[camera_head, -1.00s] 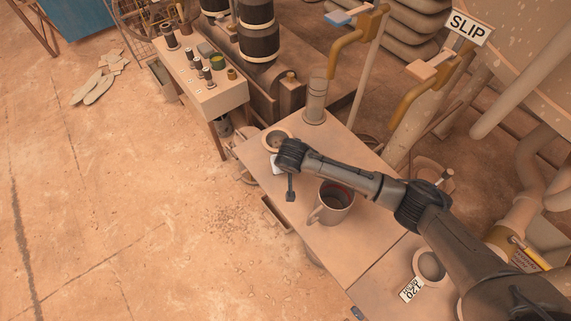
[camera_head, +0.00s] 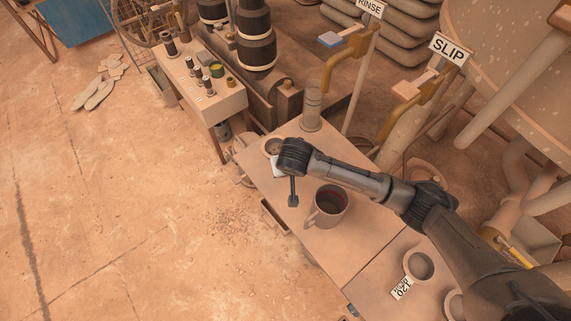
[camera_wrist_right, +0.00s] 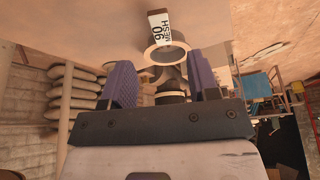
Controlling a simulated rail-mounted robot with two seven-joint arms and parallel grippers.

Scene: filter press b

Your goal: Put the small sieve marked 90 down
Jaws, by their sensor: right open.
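The small sieve marked 90 (camera_head: 273,146) is a shallow round ring standing on the far left of the tabletop, partly hidden by my right wrist. Its white label shows beside the wrist. In the right wrist view the sieve (camera_wrist_right: 177,52) and its label reading 90 MESH lie ahead of the fingertips. My right gripper (camera_wrist_right: 162,78) is open, with its two purple fingers spread and nothing between them. It looks apart from the sieve, though the exact gap cannot be told. My left gripper is not in view.
A grey mug (camera_head: 328,206) stands under my right forearm. A sieve marked 120 (camera_head: 420,265) sits nearer on the table. A metal cylinder (camera_head: 312,108) stands at the far corner. A side table (camera_head: 215,104) with small jars is beyond. Open floor lies left.

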